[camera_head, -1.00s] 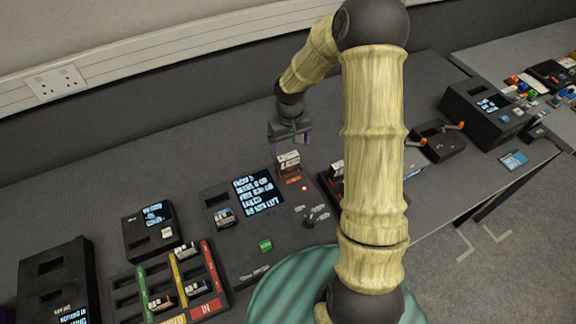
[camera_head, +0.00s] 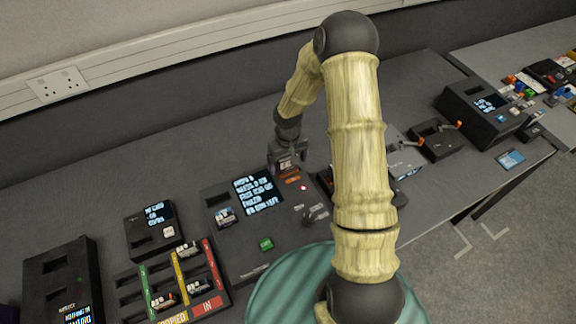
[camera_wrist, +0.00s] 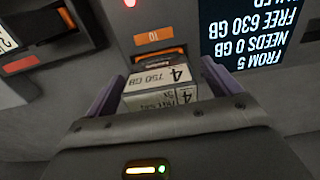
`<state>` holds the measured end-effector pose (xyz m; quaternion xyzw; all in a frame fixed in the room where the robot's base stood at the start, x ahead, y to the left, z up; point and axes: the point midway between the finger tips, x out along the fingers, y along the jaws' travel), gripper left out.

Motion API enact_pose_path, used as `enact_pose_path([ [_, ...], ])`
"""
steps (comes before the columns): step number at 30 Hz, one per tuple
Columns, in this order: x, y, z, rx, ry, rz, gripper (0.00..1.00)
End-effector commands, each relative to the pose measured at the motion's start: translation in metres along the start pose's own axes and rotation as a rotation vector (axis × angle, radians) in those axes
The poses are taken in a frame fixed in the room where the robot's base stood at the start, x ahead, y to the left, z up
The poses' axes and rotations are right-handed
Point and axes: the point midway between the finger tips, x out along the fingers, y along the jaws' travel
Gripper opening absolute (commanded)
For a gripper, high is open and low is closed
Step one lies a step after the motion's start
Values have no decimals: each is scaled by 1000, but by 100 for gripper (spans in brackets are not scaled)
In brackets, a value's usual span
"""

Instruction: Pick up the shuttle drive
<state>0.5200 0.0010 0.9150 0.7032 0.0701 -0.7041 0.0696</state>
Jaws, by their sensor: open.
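My gripper (camera_head: 288,165) is over this slot on the dark console (camera_head: 225,248). Its two purple fingers are open, one on each side of the drive, with the drive between them. I cannot tell whether either finger touches it. In the head view my gripper hides most of the drive.
The console has a lit screen (camera_head: 258,192), a green button (camera_head: 266,244) and another drive (camera_head: 225,216) at its left. A rack with coloured strips (camera_head: 208,263) holds several drives. Dark boxes stand left and right along the bench.

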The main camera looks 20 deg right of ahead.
Motion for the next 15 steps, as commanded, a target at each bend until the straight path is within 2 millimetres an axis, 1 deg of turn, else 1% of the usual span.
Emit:
enact_pose_path([
  [15, 1, 0, 0, 1, 1, 0, 89],
])
